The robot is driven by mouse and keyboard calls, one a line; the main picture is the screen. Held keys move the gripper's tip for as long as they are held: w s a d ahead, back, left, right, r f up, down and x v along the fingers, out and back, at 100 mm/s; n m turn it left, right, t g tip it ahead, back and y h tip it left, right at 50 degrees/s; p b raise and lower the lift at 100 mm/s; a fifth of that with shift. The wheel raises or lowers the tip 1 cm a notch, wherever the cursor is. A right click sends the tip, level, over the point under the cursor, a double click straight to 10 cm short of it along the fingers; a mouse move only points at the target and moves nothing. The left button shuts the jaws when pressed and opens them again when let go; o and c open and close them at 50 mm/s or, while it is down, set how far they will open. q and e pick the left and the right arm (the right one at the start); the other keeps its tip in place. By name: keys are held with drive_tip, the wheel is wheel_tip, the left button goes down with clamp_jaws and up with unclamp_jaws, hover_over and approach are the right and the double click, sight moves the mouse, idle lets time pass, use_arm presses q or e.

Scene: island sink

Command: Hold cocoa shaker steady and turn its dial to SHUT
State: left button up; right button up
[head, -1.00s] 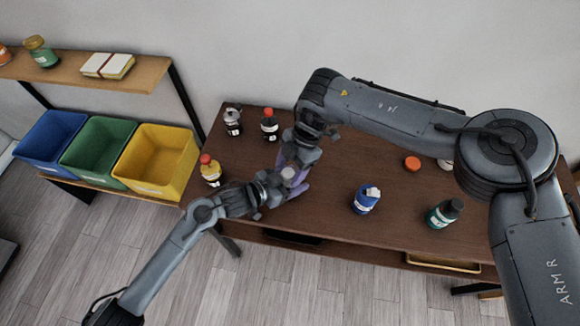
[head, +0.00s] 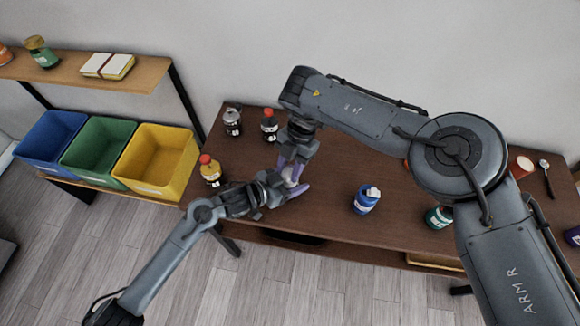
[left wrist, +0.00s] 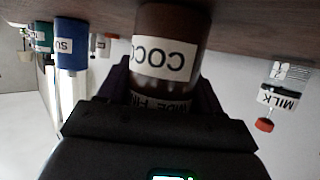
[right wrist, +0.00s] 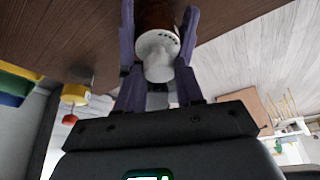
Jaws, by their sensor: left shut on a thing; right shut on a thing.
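The cocoa shaker stands upright on the brown table. In the left wrist view its brown body (left wrist: 170,25) shows upside down with a partly hidden "COCO" label. A lower strip there reads "WIDE" and part of a second word. My left gripper (left wrist: 163,82) is shut around the shaker, also seen in the head view (head: 290,194). My right gripper (right wrist: 158,40) comes from above and is shut on the white dial (right wrist: 160,58), with a purple finger on each side. In the head view the grippers mostly hide the shaker. I cannot read the dial's setting.
A red-capped dark bottle (head: 269,126), a clear milk jar (head: 233,121) and a yellow red-capped bottle (head: 210,171) stand nearby. A blue container (head: 366,199) stands to the right. Open table (head: 335,165) lies between. Three bins, including the yellow one (head: 158,160), are at left.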

drive_tip(key=shift+n, duration=0.4)
drive_tip(key=o, duration=1.1)
drive_tip(key=shift+c, duration=0.2)
drive_tip(key=shift+r, duration=0.1)
drive_tip(key=v, duration=1.1)
drive_tip(key=shift+w+r, duration=0.25)
drive_tip(key=shift+r, duration=0.1)
